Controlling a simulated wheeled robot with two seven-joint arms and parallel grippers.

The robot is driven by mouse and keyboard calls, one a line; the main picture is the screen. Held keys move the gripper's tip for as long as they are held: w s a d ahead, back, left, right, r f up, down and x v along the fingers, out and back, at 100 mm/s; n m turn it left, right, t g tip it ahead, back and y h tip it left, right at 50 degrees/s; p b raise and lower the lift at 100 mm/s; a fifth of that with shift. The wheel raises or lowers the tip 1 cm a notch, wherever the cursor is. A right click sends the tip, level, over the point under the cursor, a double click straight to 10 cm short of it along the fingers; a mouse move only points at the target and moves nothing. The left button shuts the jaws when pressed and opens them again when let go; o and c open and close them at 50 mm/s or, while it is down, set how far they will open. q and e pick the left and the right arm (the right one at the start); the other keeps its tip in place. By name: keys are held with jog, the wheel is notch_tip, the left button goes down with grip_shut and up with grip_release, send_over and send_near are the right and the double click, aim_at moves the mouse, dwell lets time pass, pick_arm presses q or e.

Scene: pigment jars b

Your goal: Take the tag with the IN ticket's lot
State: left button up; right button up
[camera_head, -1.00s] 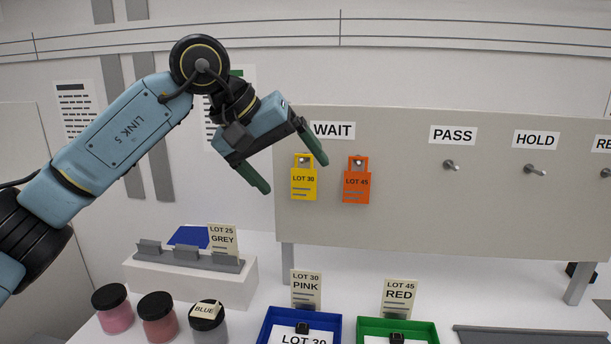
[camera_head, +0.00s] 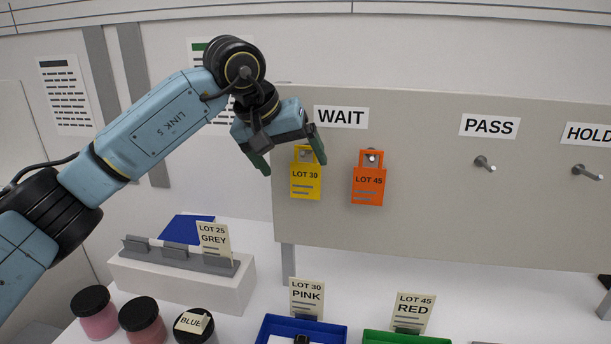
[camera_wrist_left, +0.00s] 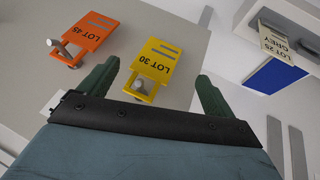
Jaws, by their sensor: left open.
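The yellow LOT 30 tag (camera_head: 306,187) and the orange LOT 45 tag (camera_head: 368,191) hang on pegs under the WAIT sign (camera_head: 341,118). My left gripper (camera_head: 292,166) is open at the yellow tag, with one finger left of it and the other overlapping its top. In the left wrist view, the yellow tag (camera_wrist_left: 157,62) shows between the two fingers, untouched as far as I can tell. The orange tag (camera_wrist_left: 91,34) is outside them. Tickets read LOT 25 GREY (camera_head: 213,240), LOT 30 PINK (camera_head: 307,297) and LOT 45 RED (camera_head: 412,312). No IN label is visible. My right gripper is out of view.
The PASS peg (camera_head: 484,162) and HOLD peg (camera_head: 587,172) are empty. A white block (camera_head: 180,285) carries the grey ticket's rack. Lidded jars (camera_head: 143,320) stand at the front left. A blue tray (camera_head: 275,325) and a green tray (camera_head: 375,336) are below the board.

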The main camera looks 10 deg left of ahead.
aim_at(304, 177)
pick_arm(q)
jog(key=x, duration=0.2)
jog(key=p+x, duration=0.1)
jog(key=x, duration=0.1)
jog(key=shift+w+d, duration=0.25)
jog(key=shift+w, duration=0.15)
jog(key=shift+w+f, duration=0.1)
jog(key=shift+f, duration=0.25)
jog(key=c, duration=1.2)
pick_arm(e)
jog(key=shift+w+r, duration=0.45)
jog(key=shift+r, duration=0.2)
pick_arm(q)
jog(key=shift+c, duration=0.2)
